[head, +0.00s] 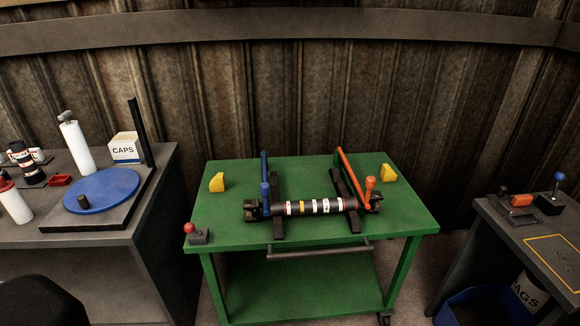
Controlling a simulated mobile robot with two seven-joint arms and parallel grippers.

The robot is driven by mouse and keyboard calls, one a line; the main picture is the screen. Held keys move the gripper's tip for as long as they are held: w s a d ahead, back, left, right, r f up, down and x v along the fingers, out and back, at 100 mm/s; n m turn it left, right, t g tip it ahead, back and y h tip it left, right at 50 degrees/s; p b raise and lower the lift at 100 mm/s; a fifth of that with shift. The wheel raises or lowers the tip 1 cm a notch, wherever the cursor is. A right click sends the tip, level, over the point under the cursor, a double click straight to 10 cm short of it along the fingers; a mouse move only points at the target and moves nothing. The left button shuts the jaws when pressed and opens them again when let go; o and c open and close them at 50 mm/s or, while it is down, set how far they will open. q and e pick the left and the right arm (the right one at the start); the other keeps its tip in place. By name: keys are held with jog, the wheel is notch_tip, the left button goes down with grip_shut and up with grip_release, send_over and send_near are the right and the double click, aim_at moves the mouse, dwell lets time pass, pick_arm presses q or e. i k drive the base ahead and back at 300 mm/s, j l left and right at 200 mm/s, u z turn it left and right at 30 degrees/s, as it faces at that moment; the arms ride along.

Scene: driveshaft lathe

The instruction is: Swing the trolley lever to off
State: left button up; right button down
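The green trolley (225,225) stands in the middle of the head view against the wall. A small lever with a red knob (189,228) sits on a grey base block (200,238) at the trolley's front left corner. The knob is at the left end of the block; I cannot read any on or off marking. Neither of my grippers shows in this view.
A driveshaft (315,207) lies across dark supports on the trolley, between a blue arm (264,168) and an orange arm (352,172). A bench with a blue turntable (102,190) stands left, another bench (510,235) right.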

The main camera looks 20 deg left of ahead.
aim_at(190, 227)
jog(key=u, duration=1.5)
